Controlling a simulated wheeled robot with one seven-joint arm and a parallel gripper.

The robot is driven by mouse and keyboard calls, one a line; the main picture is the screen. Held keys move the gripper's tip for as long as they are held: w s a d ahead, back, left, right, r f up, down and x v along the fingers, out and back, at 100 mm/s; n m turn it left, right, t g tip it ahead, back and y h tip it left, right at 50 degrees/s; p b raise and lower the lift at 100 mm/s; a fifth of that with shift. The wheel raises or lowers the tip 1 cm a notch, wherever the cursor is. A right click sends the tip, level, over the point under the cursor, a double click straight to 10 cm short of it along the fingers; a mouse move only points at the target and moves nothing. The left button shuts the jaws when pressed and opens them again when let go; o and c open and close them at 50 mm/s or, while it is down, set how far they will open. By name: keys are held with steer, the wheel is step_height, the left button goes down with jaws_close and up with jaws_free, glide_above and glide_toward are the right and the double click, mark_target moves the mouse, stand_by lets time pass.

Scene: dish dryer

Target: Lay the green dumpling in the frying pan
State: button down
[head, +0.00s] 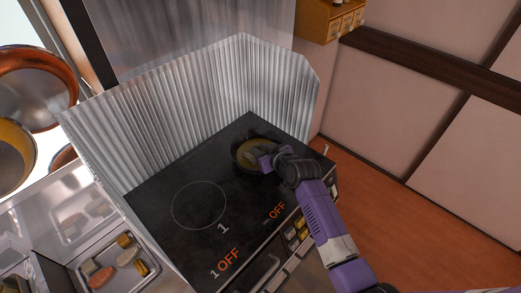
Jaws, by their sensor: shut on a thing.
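The frying pan (240,158) is small, round and dark with a yellowish inside. It sits on the back right part of the black stove top in the head view. My gripper (259,153) reaches in from the lower right and is over the pan's inside. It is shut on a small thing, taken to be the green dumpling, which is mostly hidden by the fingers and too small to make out. I cannot tell whether that thing touches the pan.
The stove top (160,222) has a free ring at front left. A corrugated metal guard (180,110) stands along its back and sides. A tray (88,268) with several food pieces lies at lower left. Copper and yellow pans (38,88) hang at far left.

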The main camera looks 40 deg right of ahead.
steer(key=c, duration=1.5)
jaws_free()
steer(key=shift+c, duration=0.2)
steer(key=shift+s+r, duration=0.1)
steer(key=v, duration=1.2)
steer(key=s+a+f, duration=0.1)
steer(key=a, duration=0.1)
steer(key=s+a, duration=0.1)
steer(key=s+a+f, duration=0.1)
steer(key=s+a, duration=0.1)
steer(key=shift+s+a+f+b, duration=0.1)
steer(key=shift+a+f+b, duration=0.2)
steer(key=shift+a, duration=0.05)
steer(key=s+a, duration=0.8)
steer(key=s, duration=0.1)
steer(key=s+a+r+n+t+y, duration=0.1)
steer(key=s+a+r, duration=0.3)
steer(key=s, duration=0.4)
steer(key=s+a+r+n+t+y, duration=0.1)
steer(key=s+a+r+t+y, duration=0.1)
steer(key=s+a+r, duration=0.2)
steer(key=s+r, duration=0.3)
steer(key=s, duration=0.1)
steer(key=shift+s+r+n, duration=0.25)
steer(key=shift+s+n, duration=0.05)
